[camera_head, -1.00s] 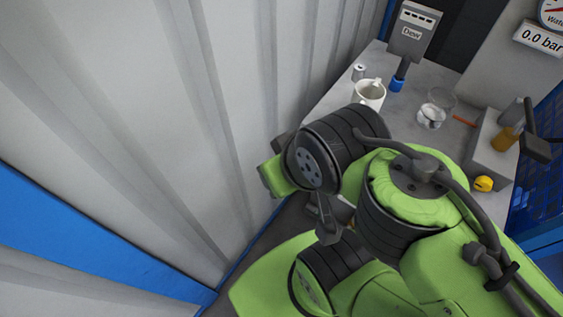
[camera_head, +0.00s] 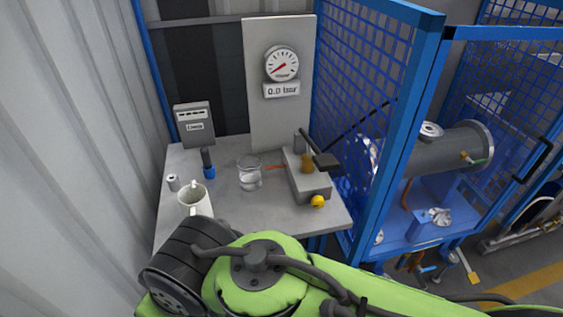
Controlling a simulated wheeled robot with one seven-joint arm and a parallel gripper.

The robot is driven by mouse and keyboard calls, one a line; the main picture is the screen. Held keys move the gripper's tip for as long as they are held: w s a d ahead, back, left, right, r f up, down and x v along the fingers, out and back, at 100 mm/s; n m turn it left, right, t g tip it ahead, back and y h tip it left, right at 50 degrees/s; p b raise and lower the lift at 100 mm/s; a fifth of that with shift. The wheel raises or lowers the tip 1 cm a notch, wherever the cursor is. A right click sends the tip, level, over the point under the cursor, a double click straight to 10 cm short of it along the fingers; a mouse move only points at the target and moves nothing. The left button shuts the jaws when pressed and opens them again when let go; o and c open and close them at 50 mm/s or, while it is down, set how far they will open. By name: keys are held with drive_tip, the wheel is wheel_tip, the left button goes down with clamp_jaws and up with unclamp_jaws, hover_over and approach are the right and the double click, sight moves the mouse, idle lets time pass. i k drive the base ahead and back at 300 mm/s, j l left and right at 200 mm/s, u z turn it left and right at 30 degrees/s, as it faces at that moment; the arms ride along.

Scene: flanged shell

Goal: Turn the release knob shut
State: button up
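A round yellow knob (camera_head: 317,201), which looks like the release knob, sits at the low front end of a grey hand-pump block (camera_head: 308,184) on the bench. Whether it is open or shut cannot be told at this size. The block also carries an amber part (camera_head: 308,163) and a dark lever (camera_head: 326,161). My green and black arm crosses the bottom of the view, nearer than the bench and apart from the knob in the picture. My gripper is outside the frame, so its opening and contents are hidden.
The grey bench (camera_head: 230,212) bears a white mug (camera_head: 194,203), a glass beaker (camera_head: 249,176), a blue-based bottle (camera_head: 208,166) and a small metal cylinder (camera_head: 173,182). A gauge (camera_head: 282,65) reads 0.0 bar. A blue mesh cage (camera_head: 396,120) stands close on the right.

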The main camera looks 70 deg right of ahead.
sight(318, 202)
drive_tip(key=z, duration=2.45)
